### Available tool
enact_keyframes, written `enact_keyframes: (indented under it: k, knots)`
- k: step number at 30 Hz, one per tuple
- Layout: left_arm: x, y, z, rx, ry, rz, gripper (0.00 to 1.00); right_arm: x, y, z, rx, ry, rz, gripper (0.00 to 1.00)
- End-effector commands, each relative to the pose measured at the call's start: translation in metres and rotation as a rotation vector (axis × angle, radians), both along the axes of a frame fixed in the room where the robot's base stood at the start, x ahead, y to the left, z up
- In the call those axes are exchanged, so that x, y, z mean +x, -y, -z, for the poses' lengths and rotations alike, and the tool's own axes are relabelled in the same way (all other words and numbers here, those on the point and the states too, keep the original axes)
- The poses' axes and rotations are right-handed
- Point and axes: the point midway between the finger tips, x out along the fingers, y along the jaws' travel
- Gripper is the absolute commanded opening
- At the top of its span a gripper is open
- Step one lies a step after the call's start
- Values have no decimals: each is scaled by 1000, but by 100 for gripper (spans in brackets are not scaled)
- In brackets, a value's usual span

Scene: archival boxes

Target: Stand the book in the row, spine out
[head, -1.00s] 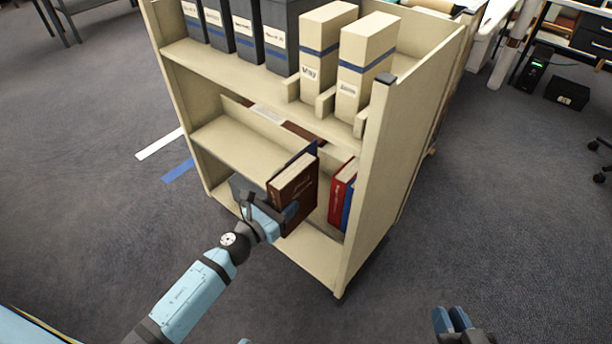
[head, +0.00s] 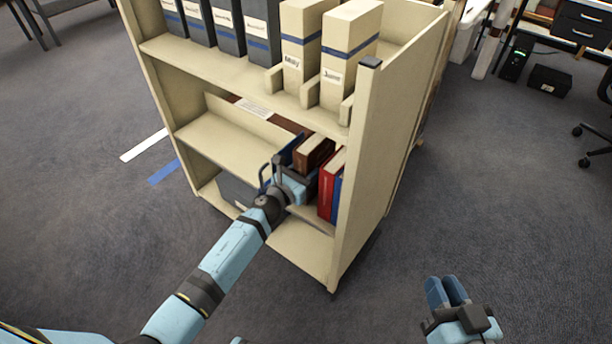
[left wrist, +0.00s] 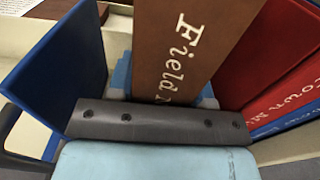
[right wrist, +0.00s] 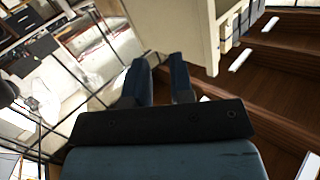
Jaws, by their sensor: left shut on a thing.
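The brown book (head: 313,152) stands about upright in the lower bay of the cart, between a blue book on its left and a red book (head: 331,183) on its right. Its spine, with white lettering, faces my left wrist camera (left wrist: 190,50). My left gripper (head: 290,178) is shut on the brown book at the shelf front and hides its lower part. The blue book (left wrist: 62,70) leans at a tilt in the left wrist view. Another blue book stands right of the red one. My right gripper (head: 447,291) is open and empty, away from the cart.
The cream cart's right side panel (head: 375,150) stands close to the red book. Grey boxes and cream boxes (head: 347,60) fill the top shelf. A dark grey box (head: 238,192) sits low at the left.

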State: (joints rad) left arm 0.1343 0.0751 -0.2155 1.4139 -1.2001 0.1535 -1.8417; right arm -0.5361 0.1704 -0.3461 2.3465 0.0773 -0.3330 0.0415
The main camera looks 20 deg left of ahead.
Motion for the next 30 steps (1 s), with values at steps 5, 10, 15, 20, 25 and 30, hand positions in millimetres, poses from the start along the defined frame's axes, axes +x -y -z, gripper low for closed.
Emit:
enact_keyframes:
  k: [5, 10, 15, 20, 25, 30]
  knots:
    - [1, 0, 5, 0, 5, 1, 0, 1, -3, -7, 22, 35, -7, 22]
    - [0, 0, 5, 0, 5, 1, 0, 0, -3, -6, 20, 31, -7, 22]
    - [0, 0, 7, 0, 5, 1, 0, 1, -4, -7, 27, 43, -9, 22]
    - [0, 0, 9, 1, 1, 1, 70, 1, -5, -10, 33, 50, -11, 22]
    - [0, 0, 9, 1, 1, 1, 72, 1, -5, -10, 32, 50, -11, 22]
    - [0, 0, 6, 1, 1, 1, 72, 1, -5, -11, 29, 47, -11, 22]
